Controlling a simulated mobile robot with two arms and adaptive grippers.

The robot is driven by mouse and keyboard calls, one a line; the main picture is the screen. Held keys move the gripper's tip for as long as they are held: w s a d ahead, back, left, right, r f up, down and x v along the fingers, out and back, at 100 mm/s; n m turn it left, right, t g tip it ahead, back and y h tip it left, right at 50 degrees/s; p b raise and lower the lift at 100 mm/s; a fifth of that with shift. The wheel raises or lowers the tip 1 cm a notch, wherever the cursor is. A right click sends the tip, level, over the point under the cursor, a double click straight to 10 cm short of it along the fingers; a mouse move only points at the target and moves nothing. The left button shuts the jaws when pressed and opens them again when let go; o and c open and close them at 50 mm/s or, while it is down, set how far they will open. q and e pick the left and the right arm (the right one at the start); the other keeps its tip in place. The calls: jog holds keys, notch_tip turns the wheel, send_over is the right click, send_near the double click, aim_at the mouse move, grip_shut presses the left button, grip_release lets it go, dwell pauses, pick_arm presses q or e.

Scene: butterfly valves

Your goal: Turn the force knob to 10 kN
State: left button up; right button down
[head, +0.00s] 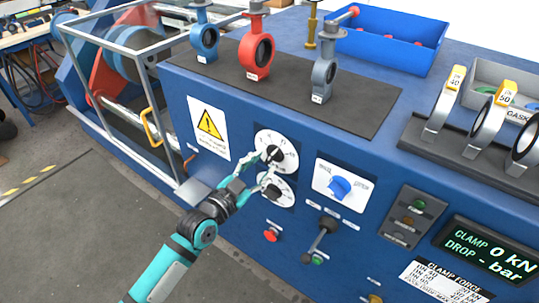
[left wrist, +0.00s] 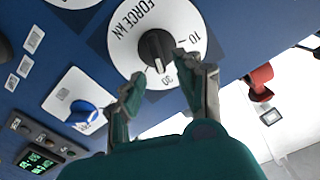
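The force knob is the black knob (left wrist: 156,47) at the centre of a white dial (left wrist: 125,28) lettered FORCE kN in the left wrist view. A white mark on it points down in that picture, towards a number that looks like 30; the 10 is to the right. In the head view, this appears to be the upper white dial (head: 290,151). My left gripper (head: 265,166) is in front of the dial, and its fingers (left wrist: 158,84) are apart, with nothing between them. In the left wrist view the fingertips lie just below the knob. My right gripper is out of view.
A second white dial (head: 285,193) sits just below. A blue knob (head: 340,188), a black lever (head: 325,227) and a red button (head: 271,235) are nearby on the blue panel. A display (head: 490,250) reads 0 kN. A railed frame (head: 150,75) stands left.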

aim_at(269, 158)
pick_arm(q)
jog(key=shift+x, duration=2.05)
jog(key=shift+c, duration=0.4)
grip_shut()
